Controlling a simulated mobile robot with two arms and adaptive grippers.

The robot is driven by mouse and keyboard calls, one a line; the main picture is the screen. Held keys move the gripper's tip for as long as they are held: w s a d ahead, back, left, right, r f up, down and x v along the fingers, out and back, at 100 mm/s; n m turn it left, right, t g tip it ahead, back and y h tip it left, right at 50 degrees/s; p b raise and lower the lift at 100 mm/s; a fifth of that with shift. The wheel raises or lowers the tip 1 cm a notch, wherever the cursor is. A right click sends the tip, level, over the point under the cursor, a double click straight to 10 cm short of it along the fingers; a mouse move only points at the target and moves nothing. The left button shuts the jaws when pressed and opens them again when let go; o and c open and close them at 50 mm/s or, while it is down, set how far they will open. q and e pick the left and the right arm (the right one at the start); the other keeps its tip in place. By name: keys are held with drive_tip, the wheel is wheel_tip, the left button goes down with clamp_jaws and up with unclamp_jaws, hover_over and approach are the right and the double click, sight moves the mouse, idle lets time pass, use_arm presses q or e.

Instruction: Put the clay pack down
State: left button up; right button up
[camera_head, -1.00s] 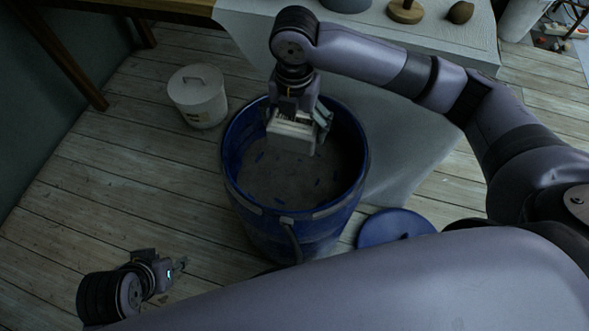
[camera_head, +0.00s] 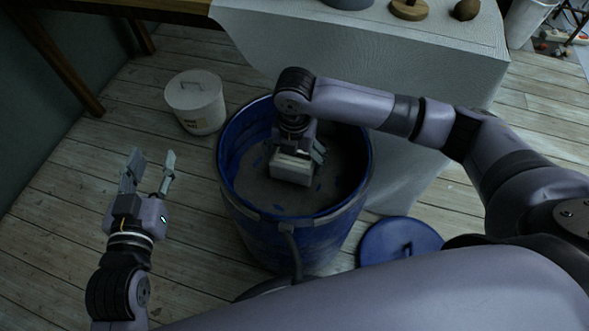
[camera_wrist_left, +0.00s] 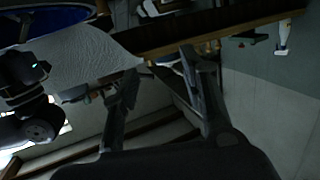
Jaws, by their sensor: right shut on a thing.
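The clay pack (camera_head: 291,171) is a pale, whitish block inside the blue barrel (camera_head: 229,165). My right gripper (camera_head: 300,152) is shut on the pack from above and holds it down inside the barrel, close to the grey material at the bottom. I cannot tell whether the pack touches that material. My left gripper (camera_head: 150,170) is open and empty over the floor, left of the barrel, with its fingers pointing away from me. Its open fingers also show in the left wrist view (camera_wrist_left: 160,75).
A white lidded bucket (camera_head: 196,103) stands on the plank floor left of the barrel. A blue lid (camera_head: 400,244) lies to the barrel's right. A cloth-covered table (camera_head: 450,50) behind carries a few objects. Floor on the left is clear.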

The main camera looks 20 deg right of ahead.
drive_tip(key=shift+f, duration=0.5)
wheel_tip(320, 180, down, 3)
drive_tip(key=shift+r+b, duration=0.1)
drive_tip(key=shift+b, duration=0.6)
drive_tip(key=shift+f, duration=0.25)
use_arm(q)
wheel_tip(320, 180, up, 8)
drive_tip(key=d+t+h, duration=0.1)
drive_tip(key=t, duration=0.3)
drive_tip(key=shift+f+t, duration=0.25)
drive_tip(key=shift+t, duration=0.05)
use_arm(e)
drive_tip(key=o, duration=1.5)
drive_tip(key=shift+f, duration=0.15)
use_arm(q)
drive_tip(key=shift+f, duration=0.15)
use_arm(e)
drive_tip(key=shift+o, duration=0.9)
